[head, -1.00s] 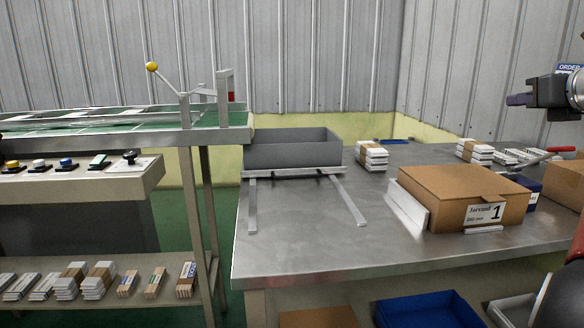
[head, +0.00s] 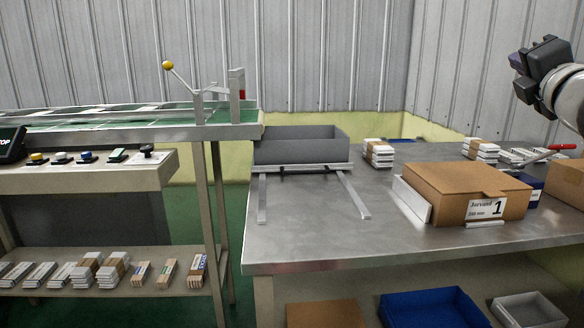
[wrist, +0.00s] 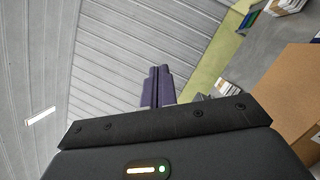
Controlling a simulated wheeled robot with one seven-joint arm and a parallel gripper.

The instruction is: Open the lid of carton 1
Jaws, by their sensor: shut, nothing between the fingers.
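Carton 1 (head: 460,190) is a closed brown cardboard box on the right part of the metal table in the head view. Its front bears a white label with a large "1". Its lid looks flat and down. Part of a brown box (wrist: 298,90), which I cannot identify for certain, shows at the right edge of the wrist view. My gripper (head: 516,75) is up at the right of the head view, above and behind the carton, apart from it. In the wrist view its purple fingers (wrist: 158,86) are together and empty, pointing toward the wall.
A grey bin (head: 300,148) stands at the table's left end, with metal rails before it. White stacks (head: 378,153) lie at the back. A red-handled tool (head: 560,147) and another brown box (head: 568,183) are at the right. The table's middle front is clear.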

